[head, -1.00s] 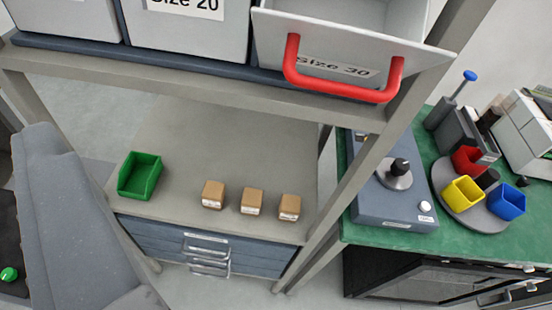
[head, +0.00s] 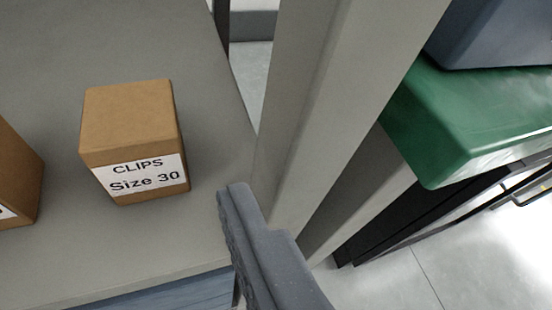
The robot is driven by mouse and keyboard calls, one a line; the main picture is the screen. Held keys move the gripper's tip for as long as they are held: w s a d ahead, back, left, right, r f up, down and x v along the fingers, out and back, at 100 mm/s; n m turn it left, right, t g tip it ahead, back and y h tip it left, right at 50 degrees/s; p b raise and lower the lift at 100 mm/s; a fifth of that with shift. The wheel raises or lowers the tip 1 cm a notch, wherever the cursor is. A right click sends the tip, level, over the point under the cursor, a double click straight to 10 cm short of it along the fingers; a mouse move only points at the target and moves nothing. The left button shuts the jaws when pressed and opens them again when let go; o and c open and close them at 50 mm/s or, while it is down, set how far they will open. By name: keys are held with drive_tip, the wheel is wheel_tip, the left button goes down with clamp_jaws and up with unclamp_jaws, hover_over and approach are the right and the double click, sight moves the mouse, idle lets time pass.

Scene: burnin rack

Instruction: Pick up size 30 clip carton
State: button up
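The size 30 clip carton (head: 135,125) is a small brown box with a white label reading "CLIPS Size 30". It stands upright on the grey shelf (head: 60,50), left of centre in the head view. One grey finger of my gripper (head: 265,245) shows at the bottom centre, to the right of and nearer than the carton, apart from it. The other finger is not visible, so the opening of the gripper cannot be judged.
Another brown carton (head: 15,180) is cut off at the left edge, beside the size 30 one. A grey rack post (head: 335,90) rises just right of my finger. A green-topped bench (head: 450,130) stands at the right. The shelf's front edge is near the bottom.

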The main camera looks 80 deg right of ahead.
sight(134, 152)
drive_tip(key=b+x, duration=0.1)
drive_tip(key=x, duration=0.8)
drive_tip(key=shift+d+f+b, duration=0.35)
drive_tip(key=shift+d, duration=0.05)
drive_tip(key=x, duration=0.4)
drive_tip(key=shift+b, duration=0.35)
drive_tip(key=shift+c, duration=0.3)
drive_tip(key=c, duration=1.1)
drive_tip(key=shift+o, duration=0.2)
drive_tip(key=shift+r, duration=0.1)
